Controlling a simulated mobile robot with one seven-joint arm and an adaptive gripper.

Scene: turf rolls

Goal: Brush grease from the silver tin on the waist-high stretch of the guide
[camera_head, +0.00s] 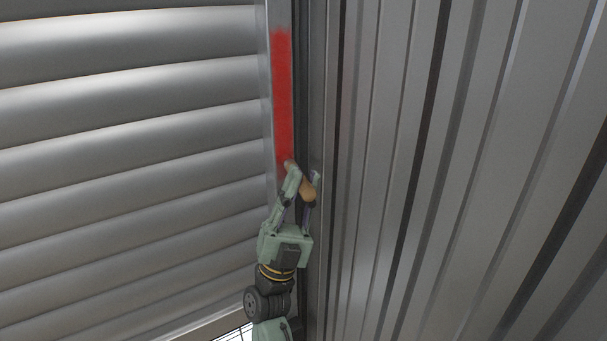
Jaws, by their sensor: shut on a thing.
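The guide (269,60) is a vertical metal channel along the right edge of the slatted shutter. A long red stretch (283,95) covers part of its face; I cannot tell whether it is grease or paint. My gripper (302,180) is at the lower end of the red stretch, fingers pointing up. It is shut on a brush, whose rounded tan wooden handle (308,191) shows between the fingers. The bristles are hidden or too small to make out, so I cannot tell whether they touch the guide. The silver tin is not in view.
The grey shutter slats (130,120) fill the left side. A ribbed metal wall (470,170) fills the right side, close beside the guide. A bright gap (236,334) shows under the shutter at the bottom.

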